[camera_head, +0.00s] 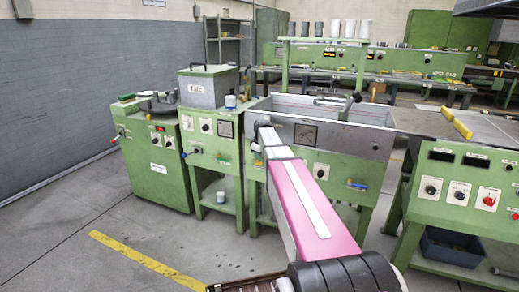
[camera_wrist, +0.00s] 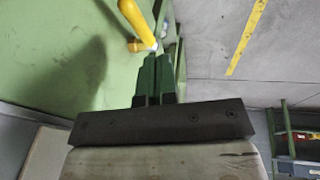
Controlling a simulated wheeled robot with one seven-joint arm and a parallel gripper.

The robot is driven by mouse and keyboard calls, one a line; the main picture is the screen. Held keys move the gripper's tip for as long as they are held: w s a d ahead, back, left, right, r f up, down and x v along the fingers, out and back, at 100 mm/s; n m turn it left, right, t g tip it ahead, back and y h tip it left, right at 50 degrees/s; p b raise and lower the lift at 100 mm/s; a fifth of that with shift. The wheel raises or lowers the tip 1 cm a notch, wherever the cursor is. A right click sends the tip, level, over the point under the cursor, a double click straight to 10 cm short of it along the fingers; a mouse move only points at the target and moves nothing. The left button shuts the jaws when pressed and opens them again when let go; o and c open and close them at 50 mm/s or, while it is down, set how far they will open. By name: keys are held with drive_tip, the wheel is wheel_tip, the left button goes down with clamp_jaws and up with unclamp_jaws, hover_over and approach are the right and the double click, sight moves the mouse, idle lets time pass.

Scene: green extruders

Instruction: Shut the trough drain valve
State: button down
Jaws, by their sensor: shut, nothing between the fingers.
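The metal trough (camera_head: 345,137) sits in a green frame at the middle of the head view, with a round-dial plate on its front wall. In the wrist view a yellow handle (camera_wrist: 137,22), probably the drain valve's, stands by a green panel, with a brass-coloured end near my fingertips. My gripper (camera_wrist: 157,62) has green fingers close together, with nothing between them. It is just below the handle in that picture; contact is unclear. My arm hides the gripper in the head view.
A green machine with a grey Talc box (camera_head: 209,87) stands left of the trough. A green control cabinet (camera_head: 458,190) with several knobs stands at right. The floor at front left is clear, with a yellow line (camera_head: 145,261). Shelved bins (camera_wrist: 300,140) show in the wrist view.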

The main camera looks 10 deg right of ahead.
sight(261, 163)
drive_tip(key=shift+w+d+f, duration=0.3)
drive_tip(key=shift+d+f, duration=0.2)
drive_tip(key=shift+f, duration=0.25)
drive_tip(key=shift+w+d+f, duration=0.3)
drive_tip(key=shift+d+f, duration=0.2)
drive_tip(key=shift+f, duration=0.2)
drive_tip(key=shift+s+d+f+t+y, duration=0.2)
drive_tip(key=shift+d+f, duration=0.1)
drive_tip(key=shift+f, duration=0.15)
drive_tip(key=shift+s+d+f+t+y, duration=0.2)
drive_tip(key=shift+d+f, duration=0.05)
drive_tip(key=shift+f, duration=0.15)
drive_tip(key=shift+r, duration=0.2)
